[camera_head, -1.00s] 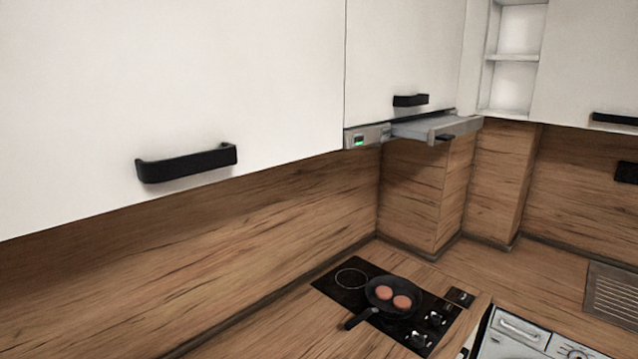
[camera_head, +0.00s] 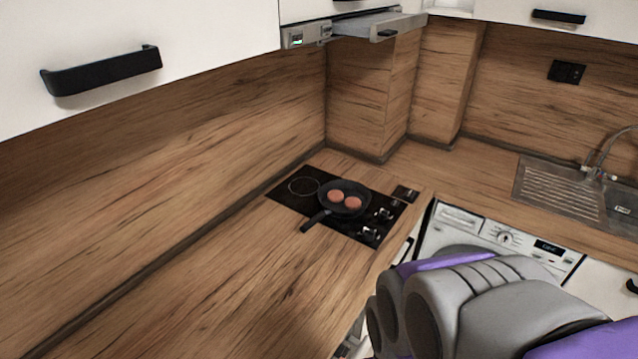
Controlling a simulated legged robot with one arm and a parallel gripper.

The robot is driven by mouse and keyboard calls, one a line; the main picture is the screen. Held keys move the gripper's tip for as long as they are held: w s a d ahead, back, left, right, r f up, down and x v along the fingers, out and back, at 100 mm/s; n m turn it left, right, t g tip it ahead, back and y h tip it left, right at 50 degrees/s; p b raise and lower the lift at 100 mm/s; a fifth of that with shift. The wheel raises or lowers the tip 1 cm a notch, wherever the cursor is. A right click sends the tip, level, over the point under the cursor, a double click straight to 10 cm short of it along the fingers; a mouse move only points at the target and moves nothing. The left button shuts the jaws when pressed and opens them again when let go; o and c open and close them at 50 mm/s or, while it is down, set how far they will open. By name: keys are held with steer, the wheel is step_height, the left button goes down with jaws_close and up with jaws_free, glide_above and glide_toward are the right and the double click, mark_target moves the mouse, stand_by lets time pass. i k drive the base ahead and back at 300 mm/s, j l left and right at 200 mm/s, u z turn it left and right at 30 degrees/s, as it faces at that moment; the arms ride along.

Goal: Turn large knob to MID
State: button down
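The black cooktop (camera_head: 285,199) is set in the wooden counter. Two small knobs sit on its right side: a back knob (camera_head: 383,214) and a front knob (camera_head: 371,233). They are too small to read any marks or tell which is larger. A black pan (camera_head: 328,206) with two round brown patties (camera_head: 353,203) stands on the cooktop, its handle pointing to the front left. The washing machine also has a round knob (camera_head: 505,238). My grey and purple arm shows at lower right; my gripper cannot be seen.
The washing machine (camera_head: 470,233) is under the counter, partly behind my arm. A sink (camera_head: 570,190) is at right. A pulled-out range hood (camera_head: 365,24) is above the cooktop. The counter (camera_head: 250,270) left of the cooktop is clear.

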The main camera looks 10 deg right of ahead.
mark_target(368, 234)
steer(key=l, duration=0.5)
steer(key=i+l+u, duration=0.1)
steer(key=l, duration=0.2)
steer(key=i+l+u, duration=0.1)
steer(key=l, duration=0.2)
steer(key=i+l, duration=0.15)
steer(key=l, duration=0.2)
steer(key=i+u, duration=0.1)
steer(key=i, duration=0.05)
